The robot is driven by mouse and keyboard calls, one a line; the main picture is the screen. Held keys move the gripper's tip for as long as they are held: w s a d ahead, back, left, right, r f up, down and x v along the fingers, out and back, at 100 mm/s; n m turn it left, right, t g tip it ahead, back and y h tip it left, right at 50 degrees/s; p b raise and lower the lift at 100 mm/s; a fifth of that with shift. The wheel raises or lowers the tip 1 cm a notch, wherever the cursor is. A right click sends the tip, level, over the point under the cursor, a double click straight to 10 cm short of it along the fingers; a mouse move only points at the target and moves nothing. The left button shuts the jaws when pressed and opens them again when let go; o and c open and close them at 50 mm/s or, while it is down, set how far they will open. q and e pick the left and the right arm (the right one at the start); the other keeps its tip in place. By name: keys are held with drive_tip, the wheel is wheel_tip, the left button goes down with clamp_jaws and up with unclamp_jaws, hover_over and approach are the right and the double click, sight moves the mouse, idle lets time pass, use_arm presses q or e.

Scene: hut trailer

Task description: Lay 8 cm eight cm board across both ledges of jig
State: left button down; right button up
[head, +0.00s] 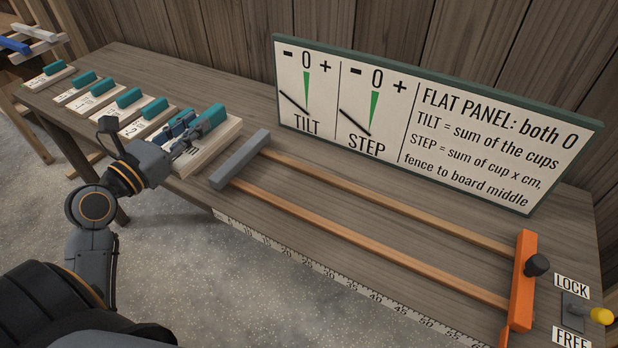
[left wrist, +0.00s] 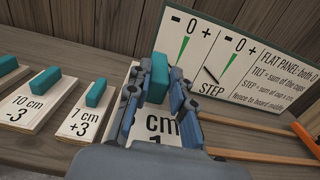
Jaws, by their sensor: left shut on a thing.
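My left gripper (head: 196,128) is shut on the teal handle (left wrist: 160,75) of the rightmost board (head: 222,140) in the row on the bench. That board's label shows "cm" in the left wrist view, but its number is hidden behind the gripper, so I cannot tell that it is the 8 cm one. The board appears to rest on the bench. The jig has a back ledge (head: 400,207) and a front ledge (head: 370,244), both bare. They run from a grey fence (head: 240,160) to an orange end piece (head: 522,285). My right gripper is not in view.
Several other handled boards stand to the left, including a 7 cm +3 board (left wrist: 80,125) and a 10 cm -3 board (left wrist: 30,107). A dial panel (head: 430,120) stands behind the jig, both black needles toward minus. A yellow-knobbed lever (head: 600,316) sits at the right.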

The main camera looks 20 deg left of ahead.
use_arm(q)
drive_tip(key=w+d+f, duration=0.3)
drive_tip(key=f, duration=0.1)
drive_tip(key=w+d+f+b, duration=0.1)
drive_tip(key=w+d+f, duration=0.2)
drive_tip(key=d+f, duration=0.1)
drive_tip(key=w+d+f, duration=0.3)
drive_tip(key=f, duration=0.1)
drive_tip(key=shift+w+d+b, duration=0.15)
drive_tip(key=shift+b, duration=0.15)
drive_tip(key=shift+f, duration=0.55)
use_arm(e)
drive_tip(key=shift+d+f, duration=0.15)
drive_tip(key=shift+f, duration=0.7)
use_arm(q)
drive_tip(key=c, duration=1.2)
unclamp_jaws()
drive_tip(key=shift+o, duration=0.2)
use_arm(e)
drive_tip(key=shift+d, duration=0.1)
